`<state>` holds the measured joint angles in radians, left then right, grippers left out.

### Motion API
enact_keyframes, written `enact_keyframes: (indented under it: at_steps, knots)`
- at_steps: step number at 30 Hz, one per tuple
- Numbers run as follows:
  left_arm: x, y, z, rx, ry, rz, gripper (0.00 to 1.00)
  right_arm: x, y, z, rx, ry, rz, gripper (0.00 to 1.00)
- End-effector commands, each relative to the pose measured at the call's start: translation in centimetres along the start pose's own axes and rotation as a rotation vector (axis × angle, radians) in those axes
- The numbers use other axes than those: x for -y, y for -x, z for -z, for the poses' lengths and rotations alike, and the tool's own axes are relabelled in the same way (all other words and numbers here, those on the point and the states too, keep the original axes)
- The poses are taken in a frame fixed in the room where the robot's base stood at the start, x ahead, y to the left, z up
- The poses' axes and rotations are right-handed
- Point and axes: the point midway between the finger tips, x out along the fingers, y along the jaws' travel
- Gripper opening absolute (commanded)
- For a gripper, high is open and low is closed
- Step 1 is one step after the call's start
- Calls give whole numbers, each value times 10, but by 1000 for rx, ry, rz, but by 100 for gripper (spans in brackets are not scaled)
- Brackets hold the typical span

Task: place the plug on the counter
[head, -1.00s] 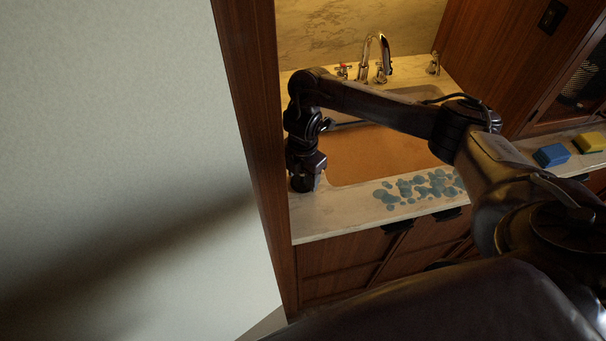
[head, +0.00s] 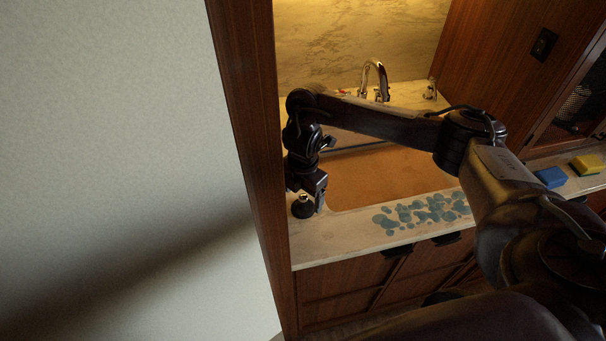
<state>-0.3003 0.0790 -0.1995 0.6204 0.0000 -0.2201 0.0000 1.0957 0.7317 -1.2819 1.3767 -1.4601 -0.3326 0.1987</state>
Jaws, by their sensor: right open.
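The plug (head: 302,209) is a small dark round piece on the light counter (head: 335,239), at the left front corner beside the sink basin. My right gripper (head: 309,201) points down right over the plug, and its fingers partly hide it. The jaws are open, with one finger showing at the right of the plug. Whether the fingers touch the plug cannot be told. My left gripper is not in view.
A wood panel (head: 248,150) stands close to the left of my gripper. The sink basin (head: 385,178) and faucet (head: 375,80) lie behind. A blue-green dotted patch (head: 425,210) covers the front counter. Blue (head: 550,177) and yellow (head: 586,164) sponges lie at right.

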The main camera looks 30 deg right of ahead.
Motion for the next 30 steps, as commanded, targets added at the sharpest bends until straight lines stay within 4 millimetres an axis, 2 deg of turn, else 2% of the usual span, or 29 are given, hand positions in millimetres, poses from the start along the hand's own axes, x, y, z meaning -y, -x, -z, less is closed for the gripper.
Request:
enact_keyframes:
  at_steps: [1, 3, 12, 18, 30]
  knots:
    - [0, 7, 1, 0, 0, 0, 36, -2, 17, -1, 5, 4, -6, 80]
    - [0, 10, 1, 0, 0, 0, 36, -2, 32, -2, 4, 3, -6, 80]
    - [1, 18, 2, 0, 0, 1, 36, -1, 78, -1, 3, 1, -3, 80]
    - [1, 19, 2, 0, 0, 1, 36, 0, 90, 0, 1, 0, -1, 80]
    - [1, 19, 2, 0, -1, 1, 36, 0, 90, 0, 0, 0, 0, 80]
